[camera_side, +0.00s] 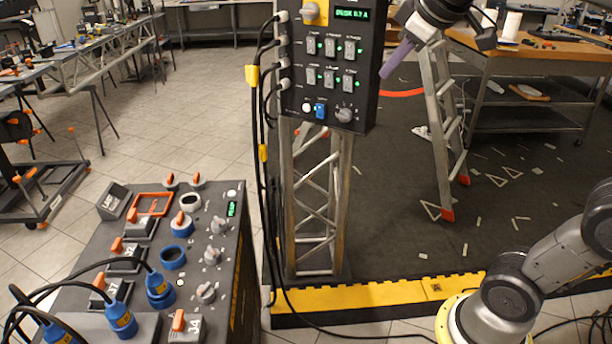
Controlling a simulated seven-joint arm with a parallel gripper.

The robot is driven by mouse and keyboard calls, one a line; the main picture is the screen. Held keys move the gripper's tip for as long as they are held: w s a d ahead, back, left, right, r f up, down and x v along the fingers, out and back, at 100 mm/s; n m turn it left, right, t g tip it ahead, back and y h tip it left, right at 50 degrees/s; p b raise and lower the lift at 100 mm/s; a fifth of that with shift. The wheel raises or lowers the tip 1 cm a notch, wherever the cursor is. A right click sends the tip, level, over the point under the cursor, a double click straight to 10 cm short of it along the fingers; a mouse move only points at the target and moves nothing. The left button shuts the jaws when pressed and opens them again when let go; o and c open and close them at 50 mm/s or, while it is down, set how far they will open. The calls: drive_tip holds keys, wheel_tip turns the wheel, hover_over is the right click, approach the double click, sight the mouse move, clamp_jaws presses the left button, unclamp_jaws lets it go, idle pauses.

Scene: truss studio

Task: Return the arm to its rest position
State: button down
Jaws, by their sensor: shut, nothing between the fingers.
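My gripper (387,73) is at the top of the view, right of the black switch panel (327,60). Its dark wrist is partly cut off by the top edge. Its purple-grey fingers point down and left, close together and shut with nothing held. They appear near the panel's right edge; I cannot tell the gap in depth. My arm's base and lower links stand at the lower right, and the middle of the arm is out of frame.
The panel stands on a metal truss post (318,200) with cables down its left side. A control console (145,270) with blue plugs is at lower left. A stepladder (443,130) and a workbench (535,55) stand behind. Dark floor between post and arm base is mostly clear.

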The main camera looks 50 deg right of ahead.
drive_tip(key=s+a+f+y, duration=0.1)
drive_tip(key=s+a+f, duration=0.1)
drive_tip(key=s+f, duration=0.2)
drive_tip(key=s+a+f+m+g+y, duration=0.1)
drive_tip(key=s+a+f, duration=0.1)
drive_tip(key=s+f, duration=0.3)
drive_tip(key=s+a+f+m+y, duration=0.1)
drive_tip(key=s+a+f, duration=0.2)
drive_tip(key=f, duration=0.6)
drive_tip(key=shift+s+f, duration=0.35)
drive_tip(key=shift+s, duration=0.5)
